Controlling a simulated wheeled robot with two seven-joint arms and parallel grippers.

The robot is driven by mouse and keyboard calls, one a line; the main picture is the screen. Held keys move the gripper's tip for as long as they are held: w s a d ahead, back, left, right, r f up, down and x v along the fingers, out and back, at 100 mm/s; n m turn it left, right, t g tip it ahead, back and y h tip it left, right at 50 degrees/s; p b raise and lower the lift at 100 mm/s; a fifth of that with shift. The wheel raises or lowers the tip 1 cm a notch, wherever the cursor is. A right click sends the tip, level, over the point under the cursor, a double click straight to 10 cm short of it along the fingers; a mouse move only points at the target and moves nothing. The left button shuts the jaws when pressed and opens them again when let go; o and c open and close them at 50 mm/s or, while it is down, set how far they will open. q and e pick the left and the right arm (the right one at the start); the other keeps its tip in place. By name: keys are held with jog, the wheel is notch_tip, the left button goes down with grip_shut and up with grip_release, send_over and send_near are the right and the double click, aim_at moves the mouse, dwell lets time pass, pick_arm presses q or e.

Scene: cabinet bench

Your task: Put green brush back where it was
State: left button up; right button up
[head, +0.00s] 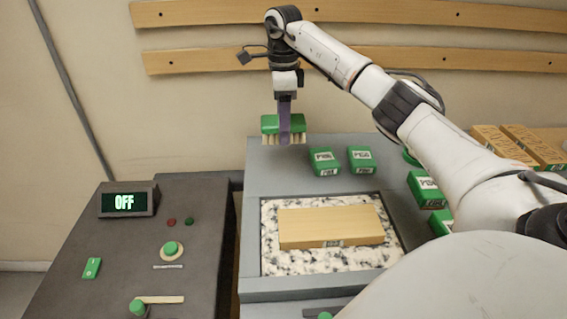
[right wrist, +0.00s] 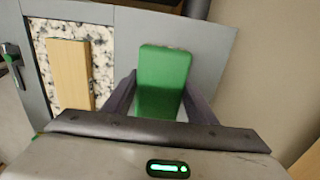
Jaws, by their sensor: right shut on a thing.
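The green brush (head: 270,124), a green block with pale bristles pointing down, is held above the far left corner of the grey bench. My right gripper (head: 285,137) is shut on it, with a purple finger across its near side. In the right wrist view the brush (right wrist: 162,82) sits between the two fingers of my right gripper (right wrist: 160,95). The bristles look clear of the bench top in the head view. My left gripper is not in view.
A wooden block (head: 330,222) lies on the speckled slab (head: 275,262) set in the bench (head: 262,182). Green labelled boxes (head: 324,162) stand behind it, with more at right. A control panel (head: 150,235) with an OFF display (head: 128,202) stands at left.

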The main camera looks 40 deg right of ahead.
aim_at(283, 167)
notch_tip(283, 167, down, 10)
jog(key=shift+r+p, duration=0.25)
jog(key=shift+p, duration=0.05)
jog(key=shift+f, duration=0.1)
jog(key=o, duration=1)
jog(key=shift+o, duration=0.2)
notch_tip(283, 167, up, 12)
jog(key=shift+r+b, duration=0.15)
jog(key=shift+b, duration=0.15)
